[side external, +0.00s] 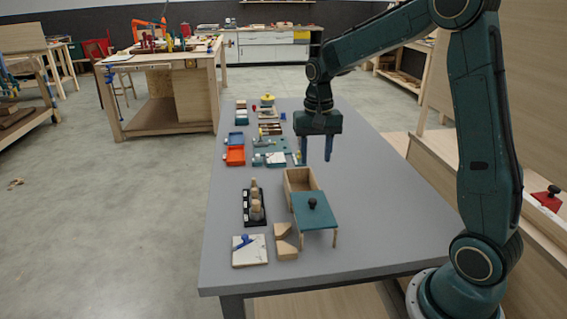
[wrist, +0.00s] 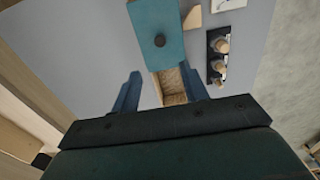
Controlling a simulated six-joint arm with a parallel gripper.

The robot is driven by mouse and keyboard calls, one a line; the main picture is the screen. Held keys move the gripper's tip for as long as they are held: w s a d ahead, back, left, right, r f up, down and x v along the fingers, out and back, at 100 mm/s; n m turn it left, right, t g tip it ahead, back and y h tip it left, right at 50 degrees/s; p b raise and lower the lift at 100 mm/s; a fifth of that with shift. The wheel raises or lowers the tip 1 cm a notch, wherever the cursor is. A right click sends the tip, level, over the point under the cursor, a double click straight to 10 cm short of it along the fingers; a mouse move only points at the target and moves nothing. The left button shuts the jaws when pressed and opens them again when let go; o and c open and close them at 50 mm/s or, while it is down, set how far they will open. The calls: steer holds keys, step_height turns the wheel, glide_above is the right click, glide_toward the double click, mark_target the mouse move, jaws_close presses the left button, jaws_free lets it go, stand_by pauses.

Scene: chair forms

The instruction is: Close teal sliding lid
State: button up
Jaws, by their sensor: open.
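My gripper (side external: 317,158) points down, open and empty, above the table beyond the box's far end.
A black tray with wooden pegs (side external: 254,207) stands left of the box. Wooden blocks (side external: 286,243) and a white tile with a blue item (side external: 248,249) lie at the front. Orange and blue bins (side external: 235,152) and small parts lie farther back. The table's right side is clear.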

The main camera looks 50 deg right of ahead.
mark_target(313, 200)
step_height(313, 200, down, 13)
stand_by(0.7)
jaws_close()
